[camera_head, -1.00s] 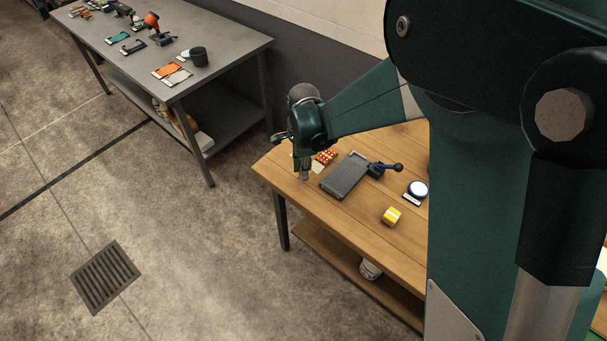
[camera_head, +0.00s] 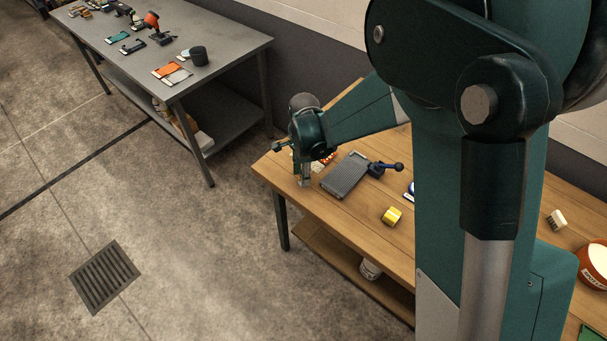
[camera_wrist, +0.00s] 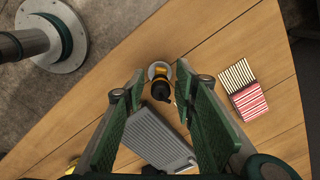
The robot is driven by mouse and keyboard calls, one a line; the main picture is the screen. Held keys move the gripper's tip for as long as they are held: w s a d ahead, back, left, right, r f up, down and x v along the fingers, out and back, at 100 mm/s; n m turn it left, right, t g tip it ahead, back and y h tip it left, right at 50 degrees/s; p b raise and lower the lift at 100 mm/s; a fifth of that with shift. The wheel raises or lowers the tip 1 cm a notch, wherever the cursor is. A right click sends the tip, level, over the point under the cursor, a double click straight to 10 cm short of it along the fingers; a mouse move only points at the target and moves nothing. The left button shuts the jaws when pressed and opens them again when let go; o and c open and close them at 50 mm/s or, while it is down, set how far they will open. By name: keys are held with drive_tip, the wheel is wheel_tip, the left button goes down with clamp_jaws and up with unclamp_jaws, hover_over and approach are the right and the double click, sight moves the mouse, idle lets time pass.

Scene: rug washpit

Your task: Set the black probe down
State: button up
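The black probe (camera_wrist: 160,91) shows in the wrist view as a dark upright body with a yellow band and a pale round end at the wooden table. My gripper (camera_wrist: 160,77) has its two green-padded fingers on either side of it, with a visible gap on each side. The fingers look open, not pressed on the probe. In the head view my gripper (camera_head: 304,178) points down at the near left corner of the wooden table (camera_head: 345,222). There the fingers largely hide the probe.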

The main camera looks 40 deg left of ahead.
drive_tip(key=shift+r, duration=0.2)
wheel_tip(320, 180, up, 12)
drive_tip(key=shift+p, duration=0.45)
idle(0.5)
idle(0.5)
drive_tip(key=shift+d, duration=0.1)
